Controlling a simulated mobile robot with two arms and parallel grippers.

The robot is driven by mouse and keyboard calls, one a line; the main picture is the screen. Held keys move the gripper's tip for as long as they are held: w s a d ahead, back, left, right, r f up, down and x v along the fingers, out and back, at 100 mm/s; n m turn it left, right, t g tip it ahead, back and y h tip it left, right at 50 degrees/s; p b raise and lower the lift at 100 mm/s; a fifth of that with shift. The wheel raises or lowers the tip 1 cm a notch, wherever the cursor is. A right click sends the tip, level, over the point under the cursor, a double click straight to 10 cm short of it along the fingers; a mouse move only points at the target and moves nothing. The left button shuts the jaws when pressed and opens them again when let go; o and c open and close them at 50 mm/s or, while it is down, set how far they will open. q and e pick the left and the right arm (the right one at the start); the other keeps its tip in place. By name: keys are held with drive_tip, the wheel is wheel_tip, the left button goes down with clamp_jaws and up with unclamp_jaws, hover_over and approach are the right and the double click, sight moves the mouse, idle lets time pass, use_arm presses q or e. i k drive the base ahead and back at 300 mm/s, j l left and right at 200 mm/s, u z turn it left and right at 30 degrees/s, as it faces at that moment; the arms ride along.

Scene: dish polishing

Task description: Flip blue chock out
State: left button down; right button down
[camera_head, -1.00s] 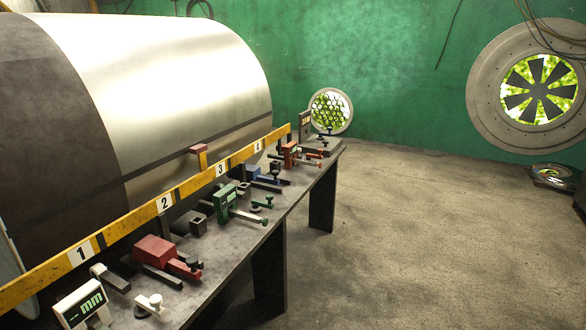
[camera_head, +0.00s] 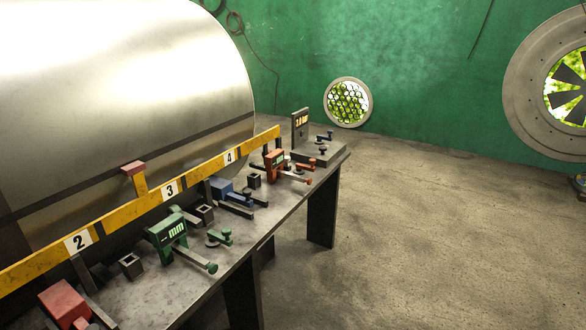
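A blue block-like piece (camera_head: 221,187), which appears to be the blue chock, sits on the workbench (camera_head: 262,222) below the yellow rail, between labels 3 and 4. Dark bar-shaped parts and a small blue knob lie just to its right. Its far side is partly hidden by the rail, and its exact fit in its holder is too small to tell. Neither of my grippers shows in the head view.
The yellow rail (camera_head: 115,218) runs before a large metal drum (camera_head: 120,110). The concrete floor (camera_head: 430,230) at right is open.

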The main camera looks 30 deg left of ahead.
sight(222, 189)
drive_tip(key=i, duration=3.55)
drive_tip(key=u, duration=3.65)
